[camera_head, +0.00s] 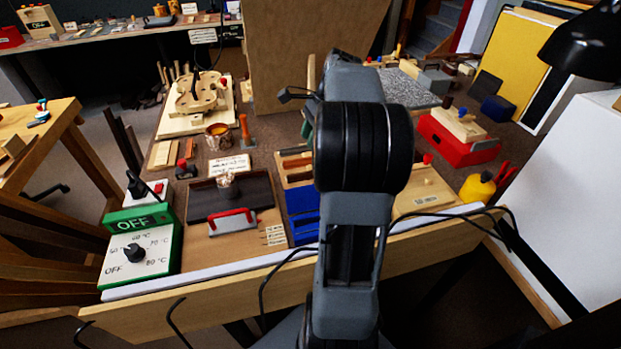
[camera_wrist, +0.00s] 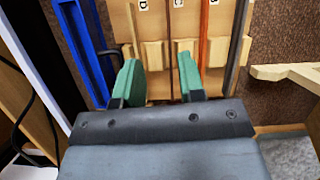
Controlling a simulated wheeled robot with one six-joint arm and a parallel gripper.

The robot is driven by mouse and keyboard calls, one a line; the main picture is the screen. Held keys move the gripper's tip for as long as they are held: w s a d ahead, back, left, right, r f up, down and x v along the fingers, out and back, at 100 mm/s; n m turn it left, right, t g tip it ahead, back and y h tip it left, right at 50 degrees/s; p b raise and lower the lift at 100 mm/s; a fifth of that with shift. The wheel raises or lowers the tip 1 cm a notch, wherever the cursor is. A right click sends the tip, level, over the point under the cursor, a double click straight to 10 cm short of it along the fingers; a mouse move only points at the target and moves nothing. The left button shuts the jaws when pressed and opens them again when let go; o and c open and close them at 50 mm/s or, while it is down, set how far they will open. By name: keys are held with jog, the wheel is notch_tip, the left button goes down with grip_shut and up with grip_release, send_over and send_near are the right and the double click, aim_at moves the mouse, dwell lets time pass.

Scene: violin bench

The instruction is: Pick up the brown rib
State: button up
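My gripper (camera_wrist: 159,76) is open in the wrist view, its two green fingers apart over a pale wooden rack (camera_wrist: 155,30). The rack holds upright-looking thin strips beside letter labels. A thin dark reddish-brown strip (camera_wrist: 170,40) runs between the fingers, with nothing gripped. An orange-brown strip (camera_wrist: 204,28) lies just right of the right finger, and a dark brown strip (camera_wrist: 236,45) is farther right. I cannot tell for certain which one is the brown rib. In the head view the rack (camera_head: 283,178) shows left of my arm, which hides my gripper.
A blue holder (camera_wrist: 80,45) stands left of the rack; a wooden piece (camera_wrist: 285,74) is to the right. In the head view, a red-handled tool (camera_head: 232,221), a green control box (camera_head: 140,250), a violin form (camera_head: 196,95) and a red box (camera_head: 455,145) crowd the bench.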

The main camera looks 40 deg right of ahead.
notch_tip(320, 180, down, 3)
jog(key=m+b, duration=0.1)
jog(key=b, duration=0.1)
send_over(297, 174)
jog(key=s+d, duration=0.1)
jog(key=d, duration=0.1)
notch_tip(297, 174, down, 5)
jog(key=shift+d+r, duration=0.1)
jog(key=shift+b+x, duration=1.3)
jog(key=shift+x, duration=1.75)
jog(key=shift+w, duration=0.15)
jog(key=shift+r, duration=0.1)
jog(key=shift+c, duration=0.5)
grip_shut()
